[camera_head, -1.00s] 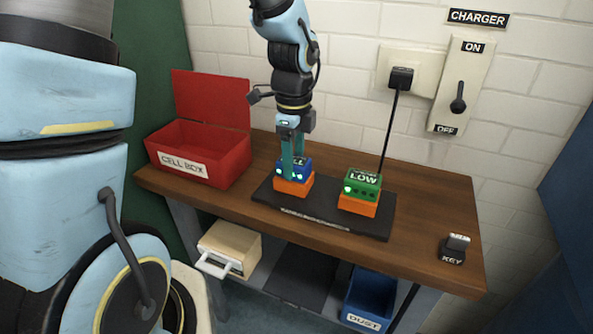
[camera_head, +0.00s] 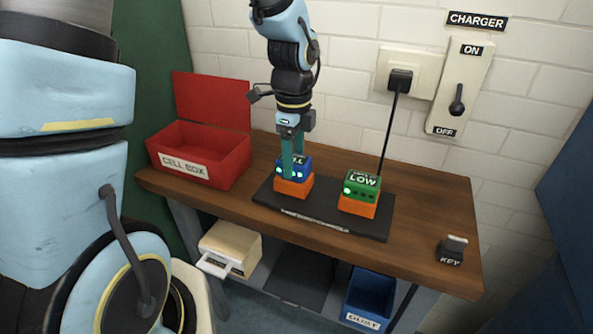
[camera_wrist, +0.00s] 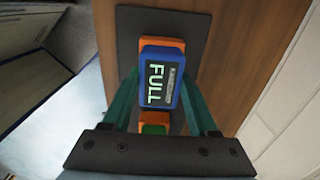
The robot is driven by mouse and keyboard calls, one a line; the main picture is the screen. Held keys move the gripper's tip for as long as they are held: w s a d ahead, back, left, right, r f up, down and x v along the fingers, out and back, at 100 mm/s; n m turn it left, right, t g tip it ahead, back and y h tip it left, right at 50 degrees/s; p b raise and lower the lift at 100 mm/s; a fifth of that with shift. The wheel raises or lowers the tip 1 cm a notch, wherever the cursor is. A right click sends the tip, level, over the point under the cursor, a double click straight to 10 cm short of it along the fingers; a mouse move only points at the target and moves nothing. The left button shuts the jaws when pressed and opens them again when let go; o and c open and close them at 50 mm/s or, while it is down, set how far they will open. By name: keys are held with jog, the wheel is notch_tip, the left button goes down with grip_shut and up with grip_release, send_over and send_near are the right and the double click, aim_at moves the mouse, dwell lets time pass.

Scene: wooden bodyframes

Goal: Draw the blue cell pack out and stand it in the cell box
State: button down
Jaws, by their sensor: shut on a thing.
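The blue cell pack (camera_head: 301,168) sits in its orange socket (camera_head: 293,187) at the left of the black charger base (camera_head: 330,217). Its lights glow, and its label reads FULL in the wrist view (camera_wrist: 160,84). My gripper (camera_head: 293,160) reaches down from above and is shut on the blue pack, one finger on each side; the fingers also show in the wrist view (camera_wrist: 162,98). The red cell box (camera_head: 222,161) stands at the left of the table with its lid up. Its inside is only partly seen, and its floor is hidden.
A green pack marked LOW (camera_head: 363,186) sits in the right orange socket (camera_head: 357,206). A black cord (camera_head: 390,125) runs from the wall plug down behind it. The charger switch (camera_head: 458,100) is on the wall.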

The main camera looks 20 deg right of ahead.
jog(key=shift+r+p, duration=0.3)
jog(key=shift+r, duration=0.05)
jog(key=shift+r+p, duration=1.75)
jog(key=shift+p, duration=0.05)
